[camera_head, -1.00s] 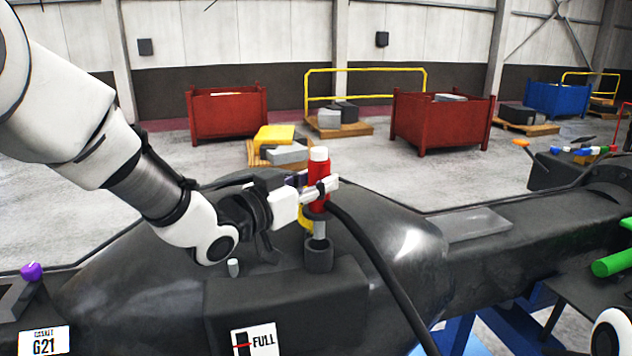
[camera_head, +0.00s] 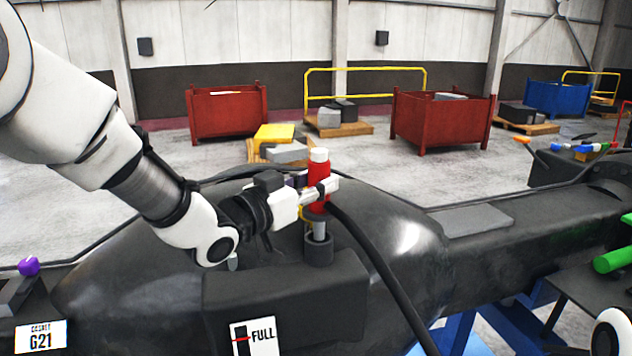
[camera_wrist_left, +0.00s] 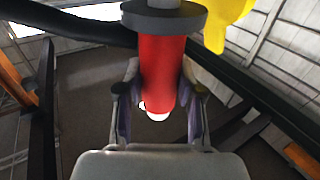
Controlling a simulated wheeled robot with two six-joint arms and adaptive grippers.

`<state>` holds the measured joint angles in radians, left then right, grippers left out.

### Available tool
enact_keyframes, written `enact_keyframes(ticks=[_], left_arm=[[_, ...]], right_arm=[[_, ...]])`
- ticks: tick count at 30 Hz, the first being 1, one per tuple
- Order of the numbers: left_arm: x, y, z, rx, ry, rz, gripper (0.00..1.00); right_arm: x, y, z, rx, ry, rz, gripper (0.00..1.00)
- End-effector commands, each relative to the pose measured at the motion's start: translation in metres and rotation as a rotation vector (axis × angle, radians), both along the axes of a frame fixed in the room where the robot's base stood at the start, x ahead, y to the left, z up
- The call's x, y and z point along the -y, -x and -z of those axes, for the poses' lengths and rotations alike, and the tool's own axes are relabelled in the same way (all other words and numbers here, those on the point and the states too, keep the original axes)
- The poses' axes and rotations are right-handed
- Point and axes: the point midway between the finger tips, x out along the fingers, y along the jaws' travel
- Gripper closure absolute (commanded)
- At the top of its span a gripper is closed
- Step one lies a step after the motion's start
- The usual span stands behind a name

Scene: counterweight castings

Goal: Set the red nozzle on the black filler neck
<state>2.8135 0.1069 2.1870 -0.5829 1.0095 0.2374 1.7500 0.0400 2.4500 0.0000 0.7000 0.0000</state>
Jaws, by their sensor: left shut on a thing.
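The red nozzle (camera_head: 319,201) has a white cap on top, a dark collar and a grey metal spout pointing down. My left gripper (camera_head: 322,189) is shut on its red body and holds it upright. The black filler neck (camera_head: 318,252) is a short open cylinder on the dark casting, directly below the spout. The spout's lower end shows at the neck's mouth; how far in it is I cannot tell. In the left wrist view the nozzle (camera_wrist_left: 163,65) sits between the fingers, collar at the top; the neck is not visible there.
A black hose (camera_head: 380,265) runs from the nozzle down to the lower right. A small grey peg (camera_head: 233,263) stands left of the neck, near my left wrist. A "FULL" label (camera_head: 254,339) is on the casting's front. A green rod (camera_head: 613,260) lies at right. Red bins stand far behind.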

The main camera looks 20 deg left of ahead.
Motion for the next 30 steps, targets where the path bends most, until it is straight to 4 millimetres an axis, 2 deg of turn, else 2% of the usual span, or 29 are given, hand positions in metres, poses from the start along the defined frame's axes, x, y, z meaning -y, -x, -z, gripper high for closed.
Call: enact_keyframes(ticks=[30], left_arm=[[0.000,0.000,0.025,0.003,0.001,0.000,0.88]], right_arm=[[0.000,0.000,0.022,0.000,0.000,0.000,0.60]])
